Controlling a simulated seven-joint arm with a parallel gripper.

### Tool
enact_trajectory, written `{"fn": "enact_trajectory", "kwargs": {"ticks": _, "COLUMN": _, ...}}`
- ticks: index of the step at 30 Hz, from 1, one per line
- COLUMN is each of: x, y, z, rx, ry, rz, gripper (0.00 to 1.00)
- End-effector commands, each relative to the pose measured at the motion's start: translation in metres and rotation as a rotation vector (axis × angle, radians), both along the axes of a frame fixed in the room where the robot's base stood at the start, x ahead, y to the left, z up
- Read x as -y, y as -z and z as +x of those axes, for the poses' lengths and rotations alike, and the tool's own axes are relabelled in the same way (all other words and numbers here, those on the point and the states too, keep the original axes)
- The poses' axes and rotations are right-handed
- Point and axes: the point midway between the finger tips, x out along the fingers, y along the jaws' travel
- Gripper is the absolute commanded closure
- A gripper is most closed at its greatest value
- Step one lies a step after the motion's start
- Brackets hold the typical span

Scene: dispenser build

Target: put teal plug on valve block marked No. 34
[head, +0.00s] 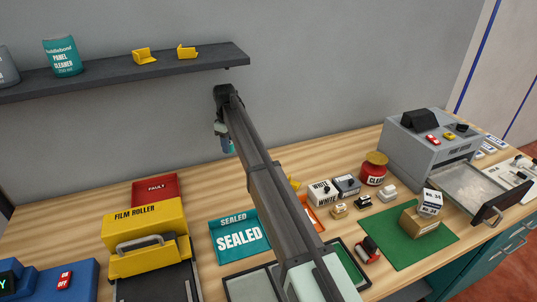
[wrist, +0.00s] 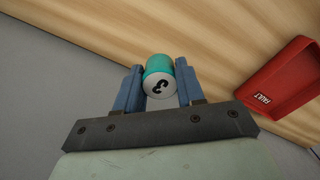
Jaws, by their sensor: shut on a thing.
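My gripper (wrist: 160,88) is shut on the teal plug (wrist: 158,65), a short teal cylinder with a white end face bearing a black mark like a 3. In the head view my gripper (head: 229,146) is raised in front of the grey wall, below the shelf; the plug is hard to make out there. A white block (head: 431,202) with a dark printed label, apparently ending in 34, is on or against a brown box (head: 418,222) on the green mat (head: 447,239) at right. The label is too small to read surely. My gripper is far left of it.
A red FAULT tray (head: 155,189), yellow film roller (head: 145,238) and teal SEALED tray (head: 239,236) are on the bench at left and centre. Small blocks and a red jar (head: 374,169) stand left of a grey machine (head: 431,140). My arm hides part of the middle.

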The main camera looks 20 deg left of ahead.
Motion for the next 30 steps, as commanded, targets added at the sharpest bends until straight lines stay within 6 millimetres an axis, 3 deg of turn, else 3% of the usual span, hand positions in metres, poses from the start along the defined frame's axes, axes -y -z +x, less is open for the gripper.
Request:
{"fn": "enact_trajectory", "kwargs": {"ticks": 7, "x": 0.003, "y": -0.006, "z": 0.003, "rx": 0.0, "ry": 0.005, "rz": 0.0, "gripper": 0.94}}
{"fn": "enact_trajectory", "kwargs": {"ticks": 11, "x": 0.02, "y": -0.006, "z": 0.019, "rx": 0.0, "ry": 0.028, "rz": 0.0, "gripper": 0.94}}
{"fn": "enact_trajectory", "kwargs": {"ticks": 20, "x": 0.111, "y": -0.023, "z": 0.095, "rx": 0.001, "ry": 0.152, "rz": 0.001, "gripper": 0.94}}
{"fn": "enact_trajectory", "kwargs": {"ticks": 30, "x": 0.239, "y": -0.056, "z": 0.164, "rx": 0.001, "ry": 0.305, "rz": 0.001, "gripper": 0.94}}
